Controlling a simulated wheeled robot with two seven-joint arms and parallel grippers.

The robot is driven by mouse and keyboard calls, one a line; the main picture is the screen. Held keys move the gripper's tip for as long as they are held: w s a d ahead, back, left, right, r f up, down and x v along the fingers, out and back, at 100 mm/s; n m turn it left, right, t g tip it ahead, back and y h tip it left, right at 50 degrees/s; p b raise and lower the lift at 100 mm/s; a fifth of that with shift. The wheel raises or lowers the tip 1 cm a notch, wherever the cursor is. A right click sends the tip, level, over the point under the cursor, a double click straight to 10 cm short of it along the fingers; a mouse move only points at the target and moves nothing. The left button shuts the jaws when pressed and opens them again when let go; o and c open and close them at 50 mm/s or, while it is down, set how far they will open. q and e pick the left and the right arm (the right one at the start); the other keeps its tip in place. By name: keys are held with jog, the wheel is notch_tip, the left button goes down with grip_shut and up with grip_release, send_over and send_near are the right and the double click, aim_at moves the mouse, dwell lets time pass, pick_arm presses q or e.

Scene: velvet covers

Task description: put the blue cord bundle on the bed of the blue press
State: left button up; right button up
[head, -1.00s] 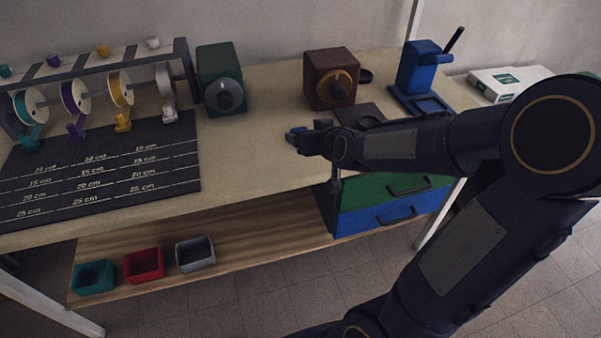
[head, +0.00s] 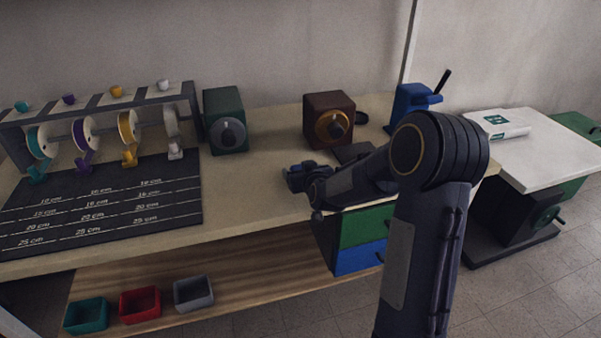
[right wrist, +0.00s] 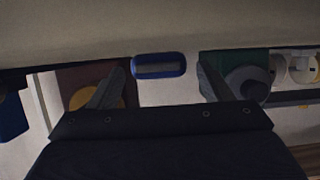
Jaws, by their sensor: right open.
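The blue cord bundle (right wrist: 159,66), an oval blue loop, shows in the right wrist view just beyond and between my spread fingertips; the jaws are not closed around it. My right gripper (head: 293,178) is open over the front of the bench, left of the dark pad. In the head view I cannot clearly tell the bundle from the gripper. The blue press (head: 408,104), with a black lever, stands at the back right of the bench. My right arm hides most of its bed. My left gripper is not in view.
A green box (head: 225,118) with a grey dial and a brown box (head: 328,117) with a yellow ring stand behind the gripper. A spool rack and black measuring mat (head: 105,205) fill the left. Bare bench lies between mat and gripper. A white side table (head: 540,140) stands right.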

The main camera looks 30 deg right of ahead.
jog(key=c, duration=1.1)
jog(key=shift+c, duration=0.2)
jog(key=shift+r, duration=0.15)
